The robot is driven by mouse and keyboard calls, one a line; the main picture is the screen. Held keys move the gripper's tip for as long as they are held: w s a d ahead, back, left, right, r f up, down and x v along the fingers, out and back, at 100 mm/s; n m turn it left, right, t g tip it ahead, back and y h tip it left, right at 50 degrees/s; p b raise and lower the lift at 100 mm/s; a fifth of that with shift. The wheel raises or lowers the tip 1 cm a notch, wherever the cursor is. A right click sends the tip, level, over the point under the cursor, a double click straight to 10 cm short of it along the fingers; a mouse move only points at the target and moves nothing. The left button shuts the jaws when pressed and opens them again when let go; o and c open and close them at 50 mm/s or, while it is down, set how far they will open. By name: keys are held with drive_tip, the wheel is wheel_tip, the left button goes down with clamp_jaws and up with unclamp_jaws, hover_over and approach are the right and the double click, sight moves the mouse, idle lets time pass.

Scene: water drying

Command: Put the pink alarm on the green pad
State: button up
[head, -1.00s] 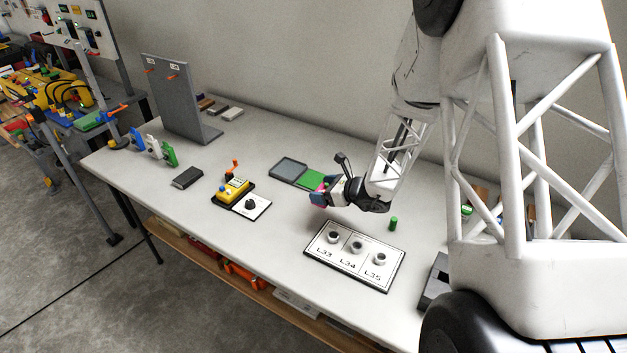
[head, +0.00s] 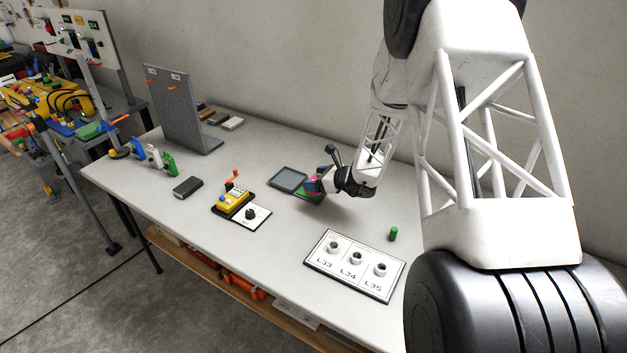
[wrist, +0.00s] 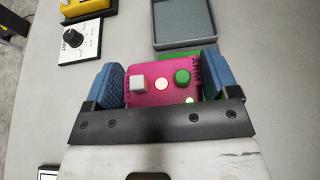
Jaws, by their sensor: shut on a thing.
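The pink alarm (wrist: 160,93) is a magenta box with a white square knob, a white round button and a green button on its face. My gripper (wrist: 161,88) is shut on it, with a blue finger pad on each side. In the head view my gripper (head: 314,186) hides most of the alarm and holds it over or at the green pad (head: 311,197). In the wrist view the green pad (wrist: 196,55) shows just beyond and to the right of the alarm. I cannot tell whether the alarm touches the pad.
A grey tray (head: 288,179) adjoins the pad on the left. A yellow device (head: 233,202) and a black knob on a white plate (head: 252,215) stand further left. A labelled plate (head: 355,265) with several round fittings and a green cylinder (head: 393,234) lie nearer. The table between is clear.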

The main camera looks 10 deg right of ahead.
sight(314, 174)
drive_tip(key=shift+w+d+f, duration=0.1)
drive_tip(key=shift+w+f, duration=0.05)
drive_tip(key=shift+w, duration=1.75)
drive_tip(key=shift+w, duration=0.45)
drive_tip(key=shift+f, duration=1.8)
drive_tip(key=shift+f, duration=0.15)
drive_tip(key=o, duration=1)
drive_tip(key=shift+c, duration=0.2)
